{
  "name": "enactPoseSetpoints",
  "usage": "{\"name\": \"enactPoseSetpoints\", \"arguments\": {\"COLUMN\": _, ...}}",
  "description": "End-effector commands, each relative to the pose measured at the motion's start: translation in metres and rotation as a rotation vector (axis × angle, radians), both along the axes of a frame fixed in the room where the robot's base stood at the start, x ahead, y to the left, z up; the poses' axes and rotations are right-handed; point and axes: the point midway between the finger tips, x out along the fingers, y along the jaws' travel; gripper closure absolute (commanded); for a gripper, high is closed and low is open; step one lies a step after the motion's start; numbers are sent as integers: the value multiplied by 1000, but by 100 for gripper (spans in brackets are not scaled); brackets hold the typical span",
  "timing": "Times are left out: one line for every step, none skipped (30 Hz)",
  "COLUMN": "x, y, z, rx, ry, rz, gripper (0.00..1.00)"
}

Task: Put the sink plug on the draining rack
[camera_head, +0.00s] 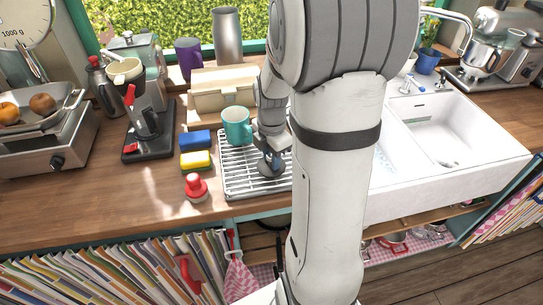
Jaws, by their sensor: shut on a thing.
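The draining rack (237,181) is a white wire grid on the counter, left of the sink. My gripper (273,153) is over its right part, pointing down, partly hidden by my own arm. It is shut on a dark grey round piece, which I take to be the sink plug (267,169). The plug is low over the rack's bars; I cannot tell if it touches them. A teal mug (237,126) stands at the back of the rack, close to the left of my gripper.
Blue (196,140) and yellow (196,160) sponges and a red-knobbed object (196,187) sit left of the rack. A beige box (222,88) stands behind. The white double sink (480,155) is to the right. The rack's front left is bare.

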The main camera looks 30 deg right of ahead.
Motion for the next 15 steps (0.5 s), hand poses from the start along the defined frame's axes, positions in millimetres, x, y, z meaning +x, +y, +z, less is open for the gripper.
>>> {"name": "enactPoseSetpoints", "arguments": {"x": 0, "y": 0, "z": -2, "rx": 0, "ry": 0, "rz": 0, "gripper": 100}}
{"name": "enactPoseSetpoints", "arguments": {"x": 0, "y": 0, "z": -2, "rx": 0, "ry": 0, "rz": 0, "gripper": 100}}
{"name": "enactPoseSetpoints", "arguments": {"x": 0, "y": 0, "z": -1, "rx": 0, "ry": 0, "rz": 0, "gripper": 72}}
{"name": "enactPoseSetpoints", "arguments": {"x": 0, "y": 0, "z": -1, "rx": 0, "ry": 0, "rz": 0, "gripper": 70}}
{"name": "enactPoseSetpoints", "arguments": {"x": 0, "y": 0, "z": -1, "rx": 0, "ry": 0, "rz": 0, "gripper": 67}}
{"name": "enactPoseSetpoints", "arguments": {"x": 0, "y": 0, "z": -1, "rx": 0, "ry": 0, "rz": 0, "gripper": 64}}
{"name": "enactPoseSetpoints", "arguments": {"x": 0, "y": 0, "z": -1, "rx": 0, "ry": 0, "rz": 0, "gripper": 62}}
{"name": "enactPoseSetpoints", "arguments": {"x": 0, "y": 0, "z": -1, "rx": 0, "ry": 0, "rz": 0, "gripper": 59}}
{"name": "enactPoseSetpoints", "arguments": {"x": 0, "y": 0, "z": -1, "rx": 0, "ry": 0, "rz": 0, "gripper": 56}}
{"name": "enactPoseSetpoints", "arguments": {"x": 0, "y": 0, "z": -1, "rx": 0, "ry": 0, "rz": 0, "gripper": 53}}
{"name": "enactPoseSetpoints", "arguments": {"x": 0, "y": 0, "z": -1, "rx": 0, "ry": 0, "rz": 0, "gripper": 51}}
{"name": "enactPoseSetpoints", "arguments": {"x": 0, "y": 0, "z": -1, "rx": 0, "ry": 0, "rz": 0, "gripper": 49}}
{"name": "enactPoseSetpoints", "arguments": {"x": 0, "y": 0, "z": -1, "rx": 0, "ry": 0, "rz": 0, "gripper": 49}}
{"name": "enactPoseSetpoints", "arguments": {"x": 0, "y": 0, "z": -1, "rx": 0, "ry": 0, "rz": 0, "gripper": 49}}
{"name": "enactPoseSetpoints", "arguments": {"x": 0, "y": 0, "z": -1, "rx": 0, "ry": 0, "rz": 0, "gripper": 49}}
